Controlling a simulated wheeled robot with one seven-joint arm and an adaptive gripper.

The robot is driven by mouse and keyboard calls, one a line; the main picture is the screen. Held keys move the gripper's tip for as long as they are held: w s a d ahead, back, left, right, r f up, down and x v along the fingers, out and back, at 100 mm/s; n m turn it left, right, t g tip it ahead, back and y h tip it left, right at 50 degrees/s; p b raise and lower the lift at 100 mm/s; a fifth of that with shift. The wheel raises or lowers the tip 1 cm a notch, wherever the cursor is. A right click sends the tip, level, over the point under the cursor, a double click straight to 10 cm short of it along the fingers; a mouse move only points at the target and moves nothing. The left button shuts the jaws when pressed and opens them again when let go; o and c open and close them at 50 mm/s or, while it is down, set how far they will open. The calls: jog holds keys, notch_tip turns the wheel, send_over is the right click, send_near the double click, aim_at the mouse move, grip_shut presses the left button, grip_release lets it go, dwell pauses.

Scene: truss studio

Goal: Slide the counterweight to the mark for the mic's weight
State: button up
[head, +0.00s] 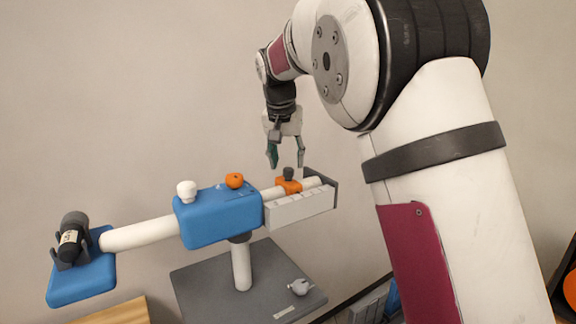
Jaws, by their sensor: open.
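The counterweight (289,186) is a small orange block with a dark knob (288,173) on the right part of the white beam. A pale scale plate (299,207) with marks runs along the front of the beam there; its writing is too small to read. The black mic (71,241), with a light label, rests in a dark cradle on the blue plate (82,280) at the beam's left end. My gripper (286,162) points down, open and empty. In the picture it shows just above the knob, apart from it.
A blue housing (218,214) with a white knob (187,190) and an orange knob (235,180) sits mid-beam. A grey end plate (322,182) closes the beam's right end. The post (241,267) stands on a grey base (200,290), with a small pale part (300,287) on it.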

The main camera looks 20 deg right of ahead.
aim_at(288, 169)
jog(key=shift+x, duration=1.5)
grip_shut()
